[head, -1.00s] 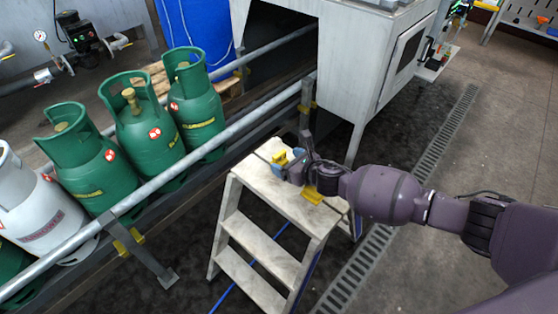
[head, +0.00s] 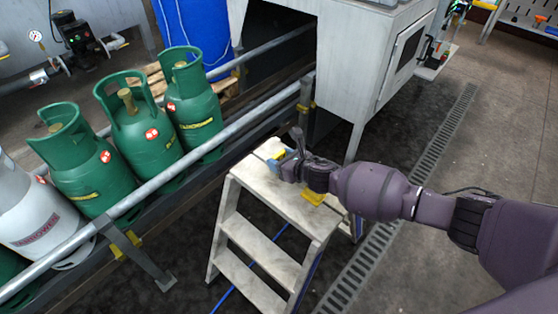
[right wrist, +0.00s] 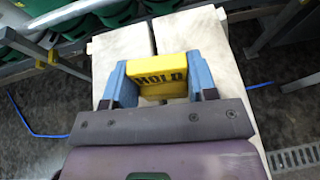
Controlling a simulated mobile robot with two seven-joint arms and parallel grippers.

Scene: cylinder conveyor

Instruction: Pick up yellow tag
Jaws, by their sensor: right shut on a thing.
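The yellow tag (right wrist: 163,74) with the dark word "HOLD" shows in the right wrist view, between the two blue fingers of my right gripper (right wrist: 161,84). The fingers are shut on its left and right sides. In the head view the tag (head: 278,155) is a small yellow patch over the far end of the step stool's top, partly hidden by my right gripper (head: 285,162). I cannot tell whether the tag still touches the stool. A second yellow piece (head: 313,198) lies on the stool top, nearer the front edge. My left gripper is not in view.
The step stool (head: 277,200) stands beside the conveyor rail (head: 190,150). Green cylinders (head: 142,125) and a white one (head: 35,215) stand behind the rail. A grey cabinet (head: 368,60) is beyond the stool. Floor to the right is open, with a drain grate (head: 375,245).

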